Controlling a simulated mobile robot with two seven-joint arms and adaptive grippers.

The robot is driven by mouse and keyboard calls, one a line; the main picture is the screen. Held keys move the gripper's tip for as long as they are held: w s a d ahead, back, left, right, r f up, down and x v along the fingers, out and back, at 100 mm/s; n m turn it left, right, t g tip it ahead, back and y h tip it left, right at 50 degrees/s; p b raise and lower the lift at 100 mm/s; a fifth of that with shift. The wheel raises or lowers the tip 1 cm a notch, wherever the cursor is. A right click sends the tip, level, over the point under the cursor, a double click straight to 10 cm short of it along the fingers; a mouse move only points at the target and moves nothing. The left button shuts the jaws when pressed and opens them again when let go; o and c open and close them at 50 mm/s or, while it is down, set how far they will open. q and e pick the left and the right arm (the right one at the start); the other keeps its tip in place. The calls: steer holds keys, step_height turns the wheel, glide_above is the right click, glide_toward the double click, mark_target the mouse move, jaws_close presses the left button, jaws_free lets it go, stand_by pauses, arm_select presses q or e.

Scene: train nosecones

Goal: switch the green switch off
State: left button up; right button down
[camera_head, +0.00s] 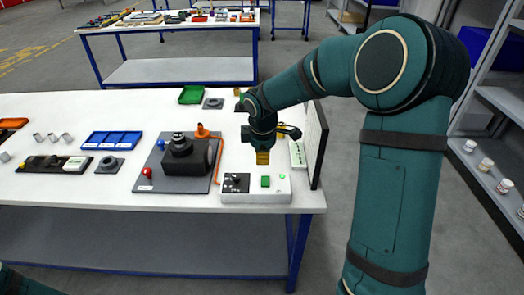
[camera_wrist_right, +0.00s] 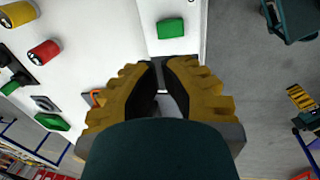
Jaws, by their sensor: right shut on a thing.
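The green switch (camera_head: 265,181) sits on a white box (camera_head: 254,196) at the table's front right. It also shows in the right wrist view (camera_wrist_right: 170,28), just beyond my fingertips. My right gripper (camera_head: 263,157) points down, just behind the switch in the head view. Its yellow fingers (camera_wrist_right: 163,60) are closed together; what they hold cannot be made out. Whether they touch the switch cannot be told. Ridged yellow pads at the right of the wrist view look like my left gripper (camera_wrist_right: 300,97); they are too small to read.
A black knob (camera_head: 236,183) is left of the switch, and a small green light (camera_head: 282,176) is right of it. A grey board (camera_head: 174,187) with a black block stands to the left. A dark upright panel (camera_head: 316,145) stands at the table's right edge.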

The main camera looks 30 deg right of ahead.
mark_target(263, 176)
steer(key=f, duration=0.3)
steer(key=f+b, duration=0.1)
steer(key=f, duration=0.1)
steer(key=w+f, duration=0.1)
steer(key=f, duration=0.2)
steer(key=shift+w+d+f, duration=0.1)
steer(key=shift+d+f, duration=0.2)
steer(key=shift+d, duration=0.05)
